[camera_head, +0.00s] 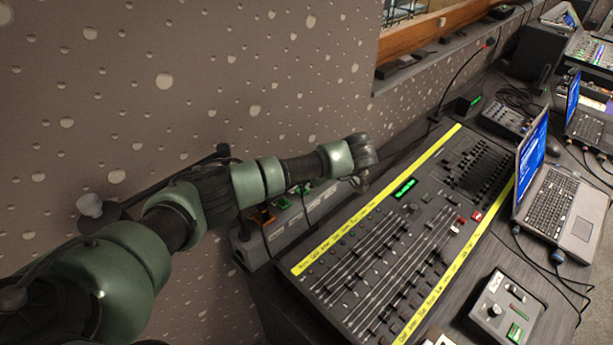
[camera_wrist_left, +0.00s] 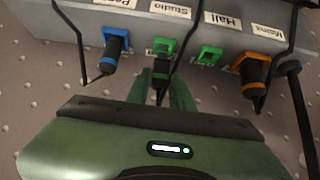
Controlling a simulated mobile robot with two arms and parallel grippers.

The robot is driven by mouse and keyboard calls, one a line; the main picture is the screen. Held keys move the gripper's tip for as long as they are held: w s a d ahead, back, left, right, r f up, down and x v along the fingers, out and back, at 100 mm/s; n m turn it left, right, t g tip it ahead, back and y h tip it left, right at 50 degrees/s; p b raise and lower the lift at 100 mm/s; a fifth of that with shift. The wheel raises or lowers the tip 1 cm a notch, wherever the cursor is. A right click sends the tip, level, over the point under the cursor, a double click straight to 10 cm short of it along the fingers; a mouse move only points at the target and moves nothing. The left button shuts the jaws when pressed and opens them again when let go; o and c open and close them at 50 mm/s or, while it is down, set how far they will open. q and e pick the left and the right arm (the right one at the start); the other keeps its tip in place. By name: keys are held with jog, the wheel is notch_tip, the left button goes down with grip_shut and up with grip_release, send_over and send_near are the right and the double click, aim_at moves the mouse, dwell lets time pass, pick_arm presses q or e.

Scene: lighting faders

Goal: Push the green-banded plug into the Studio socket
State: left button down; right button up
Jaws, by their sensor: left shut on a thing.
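My left gripper (camera_wrist_left: 160,92) is shut on the dark green-banded plug (camera_wrist_left: 160,72), with a green finger on either side of it. The plug points at the green Studio socket (camera_wrist_left: 163,46), below the "Studio" label (camera_wrist_left: 170,11). Its front end is at or just before this socket; I cannot tell how deep it sits. In the head view my left arm reaches over to the grey socket box (camera_head: 243,252) against the wall, and the gripper (camera_head: 361,184) is small and mostly hidden there. My right gripper is not in view.
A blue plug (camera_wrist_left: 113,48) sits left of the Studio socket. The green Hall socket (camera_wrist_left: 210,56) beside it looks empty. An orange plug (camera_wrist_left: 254,74) is further right. Black cables hang across the box front. The fader desk (camera_head: 390,250) is close to the right.

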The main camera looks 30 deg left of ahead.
pick_arm(q)
jog(key=shift+f+b, duration=0.35)
jog(key=shift+f, duration=0.05)
dwell(0.8)
jog(key=shift+f+b, duration=0.35)
jog(key=shift+f, duration=0.1)
jog(key=shift+f, duration=0.25)
dwell(0.5)
jog(key=shift+s+f, duration=0.1)
dwell(0.5)
jog(key=c, duration=1.3)
grip_release()
jog(key=shift+c, duration=0.2)
jog(key=shift+o, duration=1)
